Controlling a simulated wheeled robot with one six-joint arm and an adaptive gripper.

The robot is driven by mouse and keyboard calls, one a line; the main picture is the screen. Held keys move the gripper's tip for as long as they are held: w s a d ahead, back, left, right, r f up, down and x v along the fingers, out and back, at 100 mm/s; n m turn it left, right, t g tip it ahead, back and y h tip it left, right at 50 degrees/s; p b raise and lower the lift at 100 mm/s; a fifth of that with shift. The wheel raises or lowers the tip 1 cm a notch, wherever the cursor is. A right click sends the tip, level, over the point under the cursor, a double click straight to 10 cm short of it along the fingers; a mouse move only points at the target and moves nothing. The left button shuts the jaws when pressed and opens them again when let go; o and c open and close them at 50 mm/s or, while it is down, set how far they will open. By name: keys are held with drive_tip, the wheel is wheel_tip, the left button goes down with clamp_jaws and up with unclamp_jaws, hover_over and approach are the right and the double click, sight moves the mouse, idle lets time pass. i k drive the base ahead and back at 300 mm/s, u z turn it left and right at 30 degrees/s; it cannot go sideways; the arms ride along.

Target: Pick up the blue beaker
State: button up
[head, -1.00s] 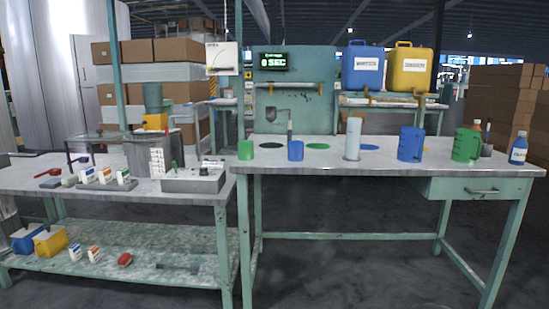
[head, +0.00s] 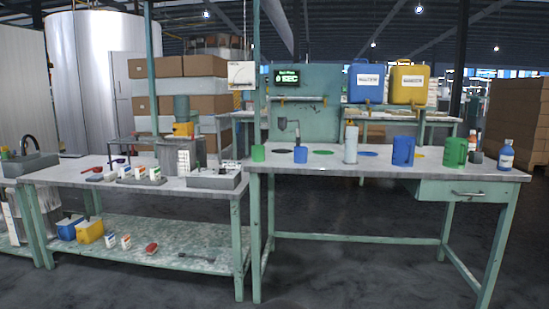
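A smaller blue cup-like vessel (head: 300,154) stands further left on the same table. I cannot tell from the task's words alone which of the two is the blue beaker. My gripper is not in view.
The left table (head: 205,192) holds boxes and equipment. Open floor (head: 350,280) lies in front.

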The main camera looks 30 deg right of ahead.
sight(300, 153)
drive_tip(key=u, duration=0.45)
drive_tip(key=i, duration=2.95)
drive_tip(key=z, duration=1.6)
drive_tip(key=i, duration=0.85)
drive_tip(key=z, duration=0.9)
